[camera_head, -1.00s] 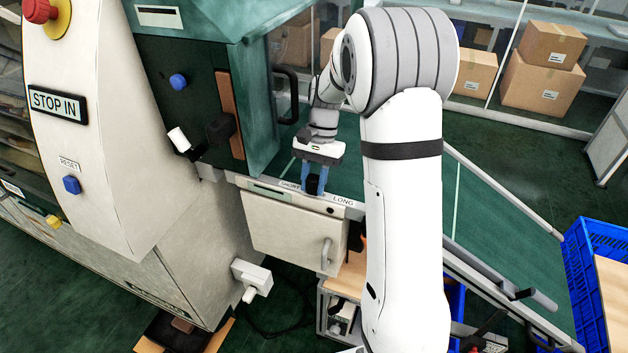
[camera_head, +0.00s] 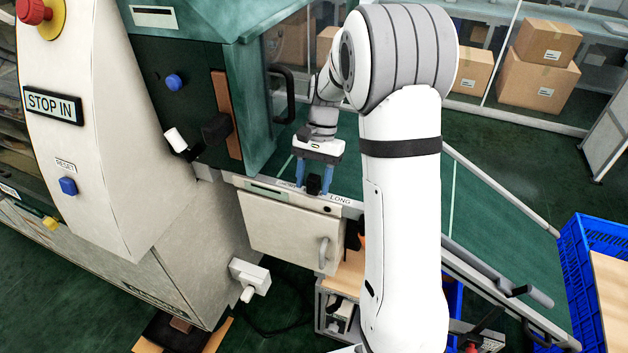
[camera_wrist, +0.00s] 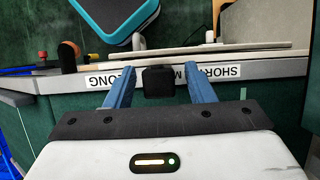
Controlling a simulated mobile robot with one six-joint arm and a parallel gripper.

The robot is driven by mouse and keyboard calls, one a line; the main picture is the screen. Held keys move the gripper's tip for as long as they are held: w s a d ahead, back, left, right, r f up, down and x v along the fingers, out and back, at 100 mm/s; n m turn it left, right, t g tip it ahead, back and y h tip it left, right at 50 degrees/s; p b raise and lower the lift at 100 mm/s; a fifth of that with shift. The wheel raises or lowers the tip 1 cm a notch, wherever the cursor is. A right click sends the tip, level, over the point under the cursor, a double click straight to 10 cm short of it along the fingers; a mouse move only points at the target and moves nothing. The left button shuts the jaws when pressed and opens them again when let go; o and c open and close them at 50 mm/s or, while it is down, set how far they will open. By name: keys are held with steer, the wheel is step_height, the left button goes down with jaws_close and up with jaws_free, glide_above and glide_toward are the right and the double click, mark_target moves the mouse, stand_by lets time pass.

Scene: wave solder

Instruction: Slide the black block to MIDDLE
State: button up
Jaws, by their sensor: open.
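The black block (camera_wrist: 158,82) sits on the pale labelled rail (camera_wrist: 255,69) at the machine's front edge. It also shows in the head view (camera_head: 314,184), between the SHORT and LONG labels. In the wrist view it covers much of the middle label, with an M showing beside it. My gripper (camera_wrist: 159,77) is open, its two blue fingers on either side of the block with narrow gaps visible. In the head view, my gripper (camera_head: 313,186) points down at the rail. Whether a finger touches the block is unclear.
The green machine housing with a black door handle (camera_head: 287,92) stands close left of my gripper. A cream door panel (camera_head: 290,232) is below the rail. A green conveyor slope (camera_head: 490,215) and blue crates (camera_head: 585,250) lie to the right.

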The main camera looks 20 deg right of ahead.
steer(key=v, duration=0.7)
steer(key=shift+r, duration=0.25)
steer(key=s+a+r+n+t+h, duration=0.1)
steer(key=s+n+t, duration=0.2)
steer(key=s, duration=0.8)
steer(key=s+a+r+n+t+h, duration=0.1)
steer(key=s+n+t, duration=0.2)
steer(key=s, duration=0.9)
steer(key=shift+n+t+h, duration=0.4)
steer(key=shift+n, duration=0.2)
steer(key=shift+s+r, duration=0.1)
steer(key=shift+r, duration=0.05)
steer(key=shift+c, duration=0.2)
